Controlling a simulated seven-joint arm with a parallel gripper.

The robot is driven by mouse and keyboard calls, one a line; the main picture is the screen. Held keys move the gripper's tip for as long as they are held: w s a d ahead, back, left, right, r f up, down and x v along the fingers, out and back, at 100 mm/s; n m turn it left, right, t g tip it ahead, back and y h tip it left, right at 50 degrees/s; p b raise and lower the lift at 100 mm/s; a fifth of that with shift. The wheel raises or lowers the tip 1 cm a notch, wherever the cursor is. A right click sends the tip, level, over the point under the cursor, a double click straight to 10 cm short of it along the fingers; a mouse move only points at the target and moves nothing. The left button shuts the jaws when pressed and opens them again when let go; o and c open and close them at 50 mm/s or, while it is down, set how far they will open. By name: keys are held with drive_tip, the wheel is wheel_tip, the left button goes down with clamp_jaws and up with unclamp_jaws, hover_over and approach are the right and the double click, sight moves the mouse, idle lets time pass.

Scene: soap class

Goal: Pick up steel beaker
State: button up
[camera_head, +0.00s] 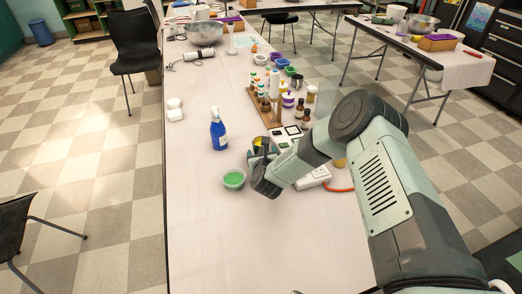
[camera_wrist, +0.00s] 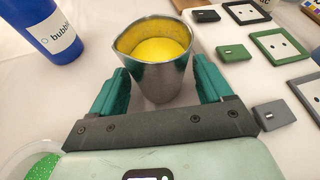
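The steel beaker (camera_wrist: 160,82) stands upright on the table in the wrist view, with yellow contents inside. My gripper (camera_wrist: 160,68) has its two teal fingers on either side of the beaker, one left and one right. The fingers look spread, with a small gap beside the beaker wall; I cannot tell whether either one touches. In the head view my gripper (camera_head: 261,162) is low over the table, and only a little of the beaker (camera_head: 257,142) with its yellow top shows beyond it.
A bowl of green material (camera_head: 234,179) is close left of my gripper. A blue bottle (camera_head: 218,132) stands behind it. A bottle rack (camera_head: 264,113) is farther back. The table's left front is clear.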

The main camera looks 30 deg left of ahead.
drive_tip(key=c, duration=0.9)
drive_tip(key=shift+r, duration=0.2)
drive_tip(key=shift+c, duration=0.2)
wheel_tip(320, 180, up, 10)
drive_tip(key=shift+f, duration=0.2)
idle(0.7)
